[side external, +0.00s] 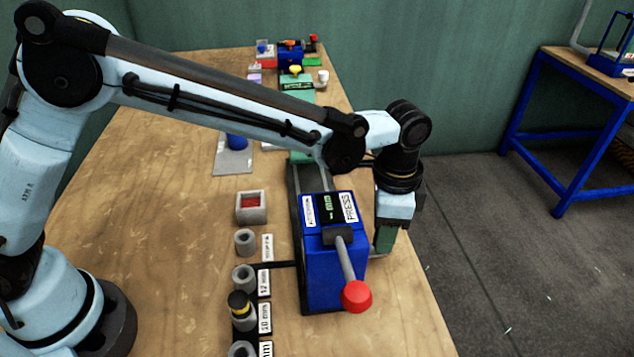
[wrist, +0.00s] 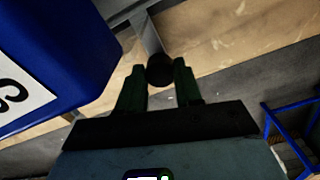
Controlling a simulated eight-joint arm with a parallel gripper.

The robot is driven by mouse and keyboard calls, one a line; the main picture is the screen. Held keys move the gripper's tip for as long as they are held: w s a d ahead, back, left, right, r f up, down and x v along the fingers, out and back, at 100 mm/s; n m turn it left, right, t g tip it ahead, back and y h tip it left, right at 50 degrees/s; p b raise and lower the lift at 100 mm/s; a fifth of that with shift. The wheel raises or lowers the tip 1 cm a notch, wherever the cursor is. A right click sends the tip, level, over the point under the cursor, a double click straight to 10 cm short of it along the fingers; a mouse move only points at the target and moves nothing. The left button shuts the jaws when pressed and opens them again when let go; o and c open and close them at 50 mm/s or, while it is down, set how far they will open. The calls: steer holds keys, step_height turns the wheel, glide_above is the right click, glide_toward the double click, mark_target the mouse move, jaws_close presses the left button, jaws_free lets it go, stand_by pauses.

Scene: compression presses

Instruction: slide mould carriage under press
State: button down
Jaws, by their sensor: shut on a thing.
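The blue press (side external: 335,255) stands on the bench with a "PRESS" label and a red-balled lever (side external: 356,296). Its blue side also fills the upper left of the wrist view (wrist: 60,50). My gripper (side external: 384,247) points down at the right side of the press, near the bench edge. In the wrist view my gripper's green fingers (wrist: 160,78) are shut on a dark round knob (wrist: 160,68). A grey metal bar (wrist: 147,32) runs from near the knob; I take this for part of the mould carriage. The rest of the carriage is mostly hidden by the press.
Left of the press stand a grey square block with a red inside (side external: 251,207) and several grey cylinders (side external: 245,243) with labels. A blue cylinder on a grey plate (side external: 233,162) is further back. The wooden bench is clear at left.

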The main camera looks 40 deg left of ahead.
steer(key=shift+s+d, duration=0.85)
steer(key=c, duration=0.8)
jaws_free()
steer(key=shift+o, duration=0.2)
steer(key=shift+r, duration=0.15)
step_height(320, 180, up, 12)
